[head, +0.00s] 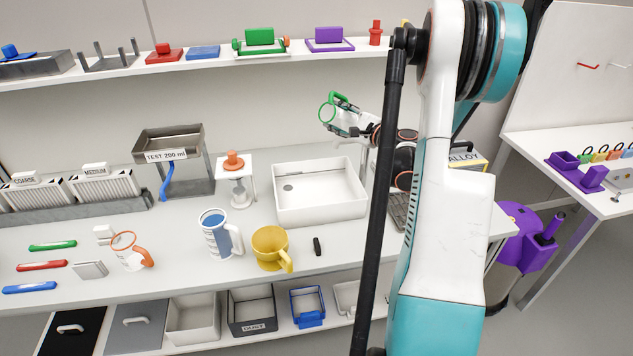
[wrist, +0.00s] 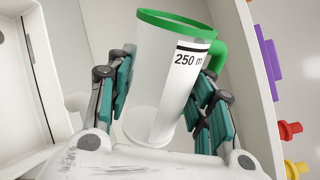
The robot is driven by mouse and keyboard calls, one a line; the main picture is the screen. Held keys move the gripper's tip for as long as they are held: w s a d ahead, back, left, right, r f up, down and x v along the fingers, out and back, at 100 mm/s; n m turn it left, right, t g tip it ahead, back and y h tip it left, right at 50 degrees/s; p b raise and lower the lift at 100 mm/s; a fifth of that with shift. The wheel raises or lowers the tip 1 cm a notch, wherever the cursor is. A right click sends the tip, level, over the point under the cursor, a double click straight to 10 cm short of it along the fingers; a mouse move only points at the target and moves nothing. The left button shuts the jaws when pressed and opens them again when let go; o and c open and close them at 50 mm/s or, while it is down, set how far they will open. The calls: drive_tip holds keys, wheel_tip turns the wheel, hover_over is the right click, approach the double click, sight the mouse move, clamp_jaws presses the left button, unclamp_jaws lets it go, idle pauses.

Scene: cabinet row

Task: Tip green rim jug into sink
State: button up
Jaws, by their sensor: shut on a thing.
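The green rim jug (head: 327,112), white and see-through with a green handle, is held up at the back, higher than the sink in the head view. It looks tilted, with its rim toward the left. My gripper (head: 352,122) is shut around its body. In the wrist view the jug (wrist: 165,85), marked "250 m", stands between the teal finger pads (wrist: 160,95), its green rim away from the palm. Its contents cannot be made out. The white sink (head: 320,213) is on the counter below; its drain shows and it looks empty. A white basin edge (wrist: 45,70) shows left in the wrist view.
A yellow mug (head: 270,247), a blue-and-white jug (head: 218,235) and a small black item (head: 317,246) stand in front of the sink. An orange-topped stand (head: 237,178) is left of it. The shelf above (head: 210,66) bears several coloured blocks.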

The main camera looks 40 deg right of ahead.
drive_tip(key=m, duration=0.1)
drive_tip(key=r+m, duration=0.1)
drive_tip(key=m, duration=0.1)
drive_tip(key=shift+r+m, duration=0.1)
drive_tip(key=shift+m, duration=0.2)
drive_tip(key=shift+d+f+m+b, duration=0.45)
drive_tip(key=shift+f+m+b, duration=0.1)
drive_tip(key=shift+m+b, duration=0.35)
drive_tip(key=shift+d+r+m, duration=0.45)
drive_tip(key=shift+d+m, duration=0.05)
drive_tip(key=shift+m, duration=0.3)
drive_tip(key=shift+d+f+m+b, duration=0.35)
drive_tip(key=shift+m+b, duration=0.05)
drive_tip(key=shift+m, duration=0.5)
drive_tip(key=shift+d+m+t, duration=0.15)
drive_tip(key=shift+m+t, duration=0.15)
drive_tip(key=shift+d+r+m, duration=0.3)
drive_tip(key=shift+r+m, duration=0.15)
drive_tip(key=shift+m, duration=0.45)
